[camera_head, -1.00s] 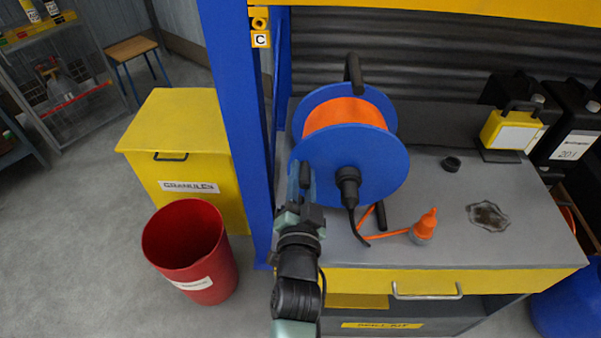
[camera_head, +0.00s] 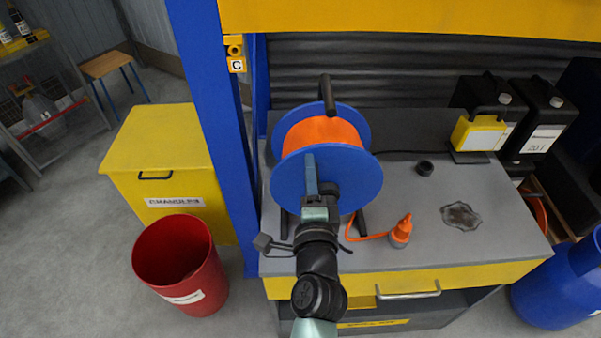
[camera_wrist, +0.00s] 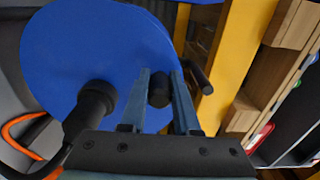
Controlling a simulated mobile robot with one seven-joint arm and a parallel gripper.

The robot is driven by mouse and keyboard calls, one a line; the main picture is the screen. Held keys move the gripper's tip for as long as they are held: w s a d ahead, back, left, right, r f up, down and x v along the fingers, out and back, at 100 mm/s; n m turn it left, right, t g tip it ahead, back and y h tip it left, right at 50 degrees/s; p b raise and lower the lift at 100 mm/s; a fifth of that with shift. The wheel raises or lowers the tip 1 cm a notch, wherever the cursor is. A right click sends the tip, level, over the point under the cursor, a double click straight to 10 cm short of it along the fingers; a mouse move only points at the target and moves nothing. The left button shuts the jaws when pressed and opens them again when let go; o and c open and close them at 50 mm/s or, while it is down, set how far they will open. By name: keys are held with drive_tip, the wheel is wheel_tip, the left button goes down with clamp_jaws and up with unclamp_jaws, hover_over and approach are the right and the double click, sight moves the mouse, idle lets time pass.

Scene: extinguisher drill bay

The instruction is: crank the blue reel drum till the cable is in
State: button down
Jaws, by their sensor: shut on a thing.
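The blue reel drum (camera_head: 358,180) stands on the grey bench top with orange cable (camera_head: 320,132) wound between its flanges. A short length of orange cable lies on the bench, running from beside the reel to an orange-and-grey cable end (camera_head: 401,232). My gripper (camera_head: 311,165) is at the drum's front face and covers part of it. In the wrist view my gripper (camera_wrist: 160,82) has its two fingers on either side of a black crank knob (camera_wrist: 158,91), shut on it. A black hub (camera_wrist: 96,100) is left of the fingers.
Black canisters (camera_head: 541,115) stand at the back right. A blue post (camera_head: 212,130) rises at left, beside a red bin (camera_head: 180,265) and a yellow box (camera_head: 150,160).

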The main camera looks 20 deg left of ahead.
drive_tip(key=shift+w+d+r+m, duration=0.1)
drive_tip(key=shift+d+r+m, duration=0.05)
drive_tip(key=shift+d+m, duration=0.25)
drive_tip(key=shift+w+d+r+m, duration=0.1)
drive_tip(key=shift+d+m, duration=0.15)
drive_tip(key=shift+m, duration=0.25)
drive_tip(key=c, duration=0.6)
unclamp_jaws()
drive_tip(key=shift+c, duration=0.2)
drive_tip(key=shift+s+d, duration=0.1)
drive_tip(key=b+v, duration=0.2)
drive_tip(key=v, duration=1)
drive_tip(key=shift+s, duration=0.35)
